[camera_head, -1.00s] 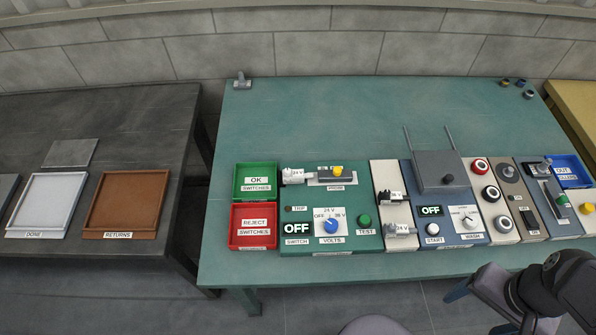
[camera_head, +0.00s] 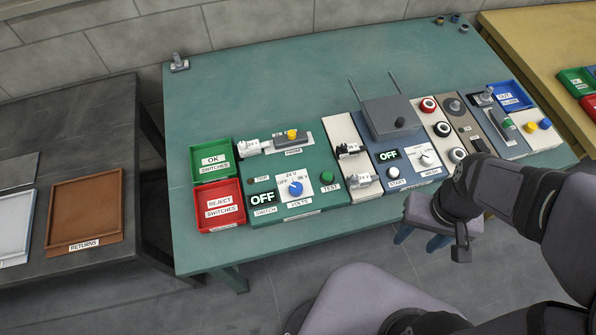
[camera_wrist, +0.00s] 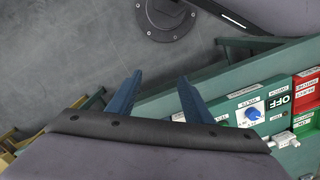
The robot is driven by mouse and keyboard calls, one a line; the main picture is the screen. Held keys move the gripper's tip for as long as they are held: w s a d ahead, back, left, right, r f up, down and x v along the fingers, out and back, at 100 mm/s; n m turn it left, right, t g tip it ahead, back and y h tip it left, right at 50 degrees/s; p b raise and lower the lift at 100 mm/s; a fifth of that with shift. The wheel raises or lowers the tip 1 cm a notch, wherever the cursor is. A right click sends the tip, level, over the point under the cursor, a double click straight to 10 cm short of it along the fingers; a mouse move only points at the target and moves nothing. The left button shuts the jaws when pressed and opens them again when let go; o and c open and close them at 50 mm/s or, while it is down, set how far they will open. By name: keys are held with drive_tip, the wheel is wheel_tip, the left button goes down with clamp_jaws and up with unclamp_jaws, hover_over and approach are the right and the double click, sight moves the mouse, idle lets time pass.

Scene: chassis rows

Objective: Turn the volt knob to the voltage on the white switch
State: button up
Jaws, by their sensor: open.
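The blue volt knob (camera_head: 296,188) sits on a white plate marked OFF, 24 V and a higher voltage, on the green test panel. Its pale mark seems to face the OFF side; the display (camera_head: 263,198) beside it reads OFF. The knob also shows in the wrist view (camera_wrist: 253,114). A whitish switch (camera_head: 248,147) lies at the panel's upper left; its tag looks like 24 V but is too small to be sure. My gripper (camera_head: 420,243) is open and empty, with blue fingers, in front of the table and well right of the knob. Its fingers also show in the wrist view (camera_wrist: 160,78).
Green OK (camera_head: 212,160) and red REJECT (camera_head: 220,206) trays stand left of the panel. A brown returns tray (camera_head: 85,210) lies on the dark table.

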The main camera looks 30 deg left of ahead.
drive_tip(key=s+a+f+n+g+h, duration=0.1)
drive_tip(key=s+a+f+n, duration=0.3)
drive_tip(key=a, duration=0.4)
drive_tip(key=n+t, duration=0.1)
drive_tip(key=n, duration=0.5)
hover_over(296, 187)
drive_tip(key=s+d, duration=0.4)
drive_tip(key=d, duration=0.1)
drive_tip(key=shift+w+d+f, duration=0.15)
drive_tip(key=shift+f, duration=0.8)
drive_tip(key=w+a+r, duration=0.1)
drive_tip(key=a, duration=0.1)
drive_tip(key=w+a+r+n+y, duration=0.1)
drive_tip(key=a, duration=0.1)
drive_tip(key=w+a+r+n+t, duration=0.1)
drive_tip(key=w+a, duration=0.1)
drive_tip(key=shift+r, duration=0.4)
drive_tip(key=shift+s+d+n, duration=0.15)
drive_tip(key=shift+d+n, duration=0.2)
drive_tip(key=shift+n, duration=0.75)
drive_tip(key=shift+f, duration=0.15)
drive_tip(key=shift+f+p, duration=0.85)
drive_tip(key=shift+f, duration=2.75)
drive_tip(key=c, duration=1.1)
